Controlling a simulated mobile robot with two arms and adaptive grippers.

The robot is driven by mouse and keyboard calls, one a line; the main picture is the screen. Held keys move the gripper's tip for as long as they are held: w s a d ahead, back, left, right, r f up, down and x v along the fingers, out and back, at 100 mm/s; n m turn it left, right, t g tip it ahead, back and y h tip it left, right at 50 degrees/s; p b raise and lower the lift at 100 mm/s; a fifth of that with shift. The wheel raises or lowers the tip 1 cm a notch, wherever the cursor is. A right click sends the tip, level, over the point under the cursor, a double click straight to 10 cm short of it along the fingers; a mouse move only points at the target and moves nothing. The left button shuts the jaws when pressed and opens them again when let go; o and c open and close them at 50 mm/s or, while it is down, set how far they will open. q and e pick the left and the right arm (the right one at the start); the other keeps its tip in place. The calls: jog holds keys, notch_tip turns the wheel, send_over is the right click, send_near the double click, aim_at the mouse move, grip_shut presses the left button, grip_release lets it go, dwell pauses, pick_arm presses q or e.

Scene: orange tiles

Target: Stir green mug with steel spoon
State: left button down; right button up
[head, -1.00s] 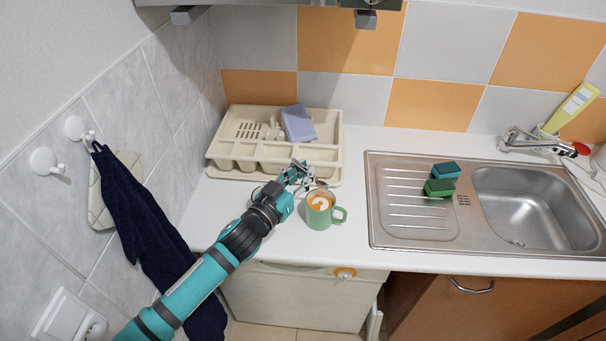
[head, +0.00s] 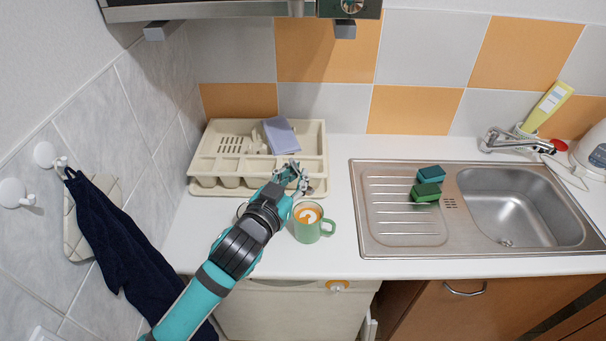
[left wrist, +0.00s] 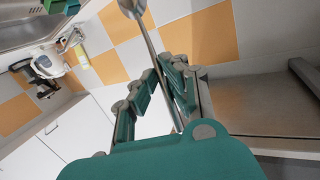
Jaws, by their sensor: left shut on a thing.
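The green mug (head: 306,232) stands upright on the white counter, with an orange-brown drink and a pale pattern on top. Its handle points right. My left gripper (head: 291,178) is above and just behind the mug. In the left wrist view my left gripper (left wrist: 163,92) is shut on the steel spoon (left wrist: 149,38) by its handle. The spoon's bowl end is at the top edge of that view, clear of the gripper. In the head view I cannot make out the spoon clearly. My right gripper is not in view.
A beige cutlery tray (head: 203,167) with a lilac item (head: 281,136) stands behind my left gripper. A steel sink (head: 400,240) with sponges (head: 427,183) on its drainer is to the right. A dark towel (head: 110,235) hangs at left. Counter right of the mug is clear.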

pick_arm(q)
notch_tip(320, 180, down, 13)
jog(key=b, duration=1)
jog(key=shift+w+d+f, duration=0.15)
jog(key=shift+w+f, duration=0.05)
jog(key=shift+w, duration=0.05)
dwell(0.6)
